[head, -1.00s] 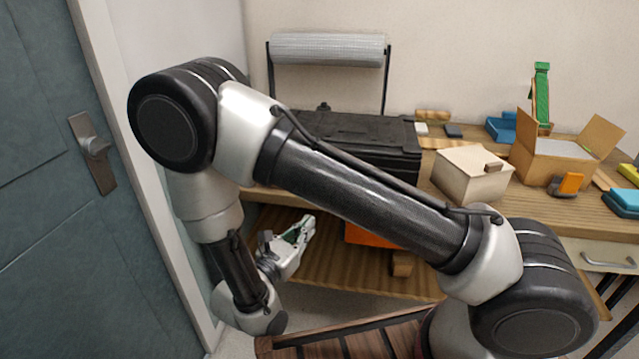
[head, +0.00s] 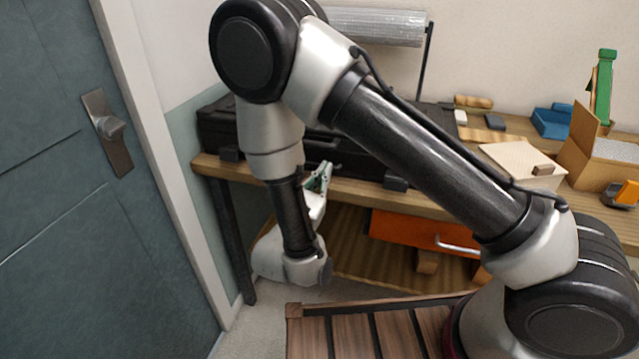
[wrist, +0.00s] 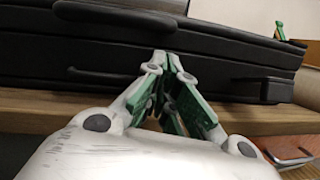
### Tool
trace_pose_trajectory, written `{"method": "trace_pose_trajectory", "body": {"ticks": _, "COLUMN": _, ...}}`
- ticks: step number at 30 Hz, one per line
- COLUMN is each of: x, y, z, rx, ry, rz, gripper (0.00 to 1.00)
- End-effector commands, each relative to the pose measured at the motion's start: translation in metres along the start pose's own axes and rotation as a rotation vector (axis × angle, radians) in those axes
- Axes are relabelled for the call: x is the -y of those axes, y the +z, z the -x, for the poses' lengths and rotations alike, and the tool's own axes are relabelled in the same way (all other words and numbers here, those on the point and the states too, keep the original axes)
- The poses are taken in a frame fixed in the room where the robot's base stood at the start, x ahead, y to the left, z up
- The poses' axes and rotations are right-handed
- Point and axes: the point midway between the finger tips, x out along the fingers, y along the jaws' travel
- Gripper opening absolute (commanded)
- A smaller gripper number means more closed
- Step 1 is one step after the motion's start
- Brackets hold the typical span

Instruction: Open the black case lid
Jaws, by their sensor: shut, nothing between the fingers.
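The black case (head: 217,127) lies with its lid down on the wooden workbench. My arm hides much of its middle and right in the head view. In the wrist view the case (wrist: 60,45) spans the picture, with a seam running along its front and a black latch (wrist: 262,90) at the right. My gripper (head: 322,176) is at the bench's front edge, below and in front of the case. In the wrist view my gripper (wrist: 166,62) is shut and empty, its green-padded fingertips together and pointing at the case front. I cannot tell whether the tips touch it.
A cream box (head: 515,160) and an open cardboard box (head: 585,150) stand on the bench to the right. A roll (head: 375,26) is on a stand behind the case. An orange drawer (head: 405,228) is under the bench. A door (head: 60,180) is at the left.

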Motion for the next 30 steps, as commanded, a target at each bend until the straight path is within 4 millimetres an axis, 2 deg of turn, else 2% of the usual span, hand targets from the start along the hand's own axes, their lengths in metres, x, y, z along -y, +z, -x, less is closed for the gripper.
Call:
{"method": "trace_pose_trajectory", "body": {"ticks": 6, "x": 0.002, "y": 0.017, "z": -0.006, "rx": -0.002, "ry": 0.01, "rz": -0.002, "gripper": 0.0}}
{"method": "trace_pose_trajectory", "body": {"ticks": 20, "x": 0.002, "y": 0.02, "z": -0.007, "rx": -0.005, "ry": 0.011, "rz": -0.002, "gripper": 0.0}}
{"method": "trace_pose_trajectory", "body": {"ticks": 30, "x": -0.01, "y": 0.036, "z": -0.005, "rx": -0.094, "ry": 0.0, "rz": 0.007, "gripper": 0.0}}
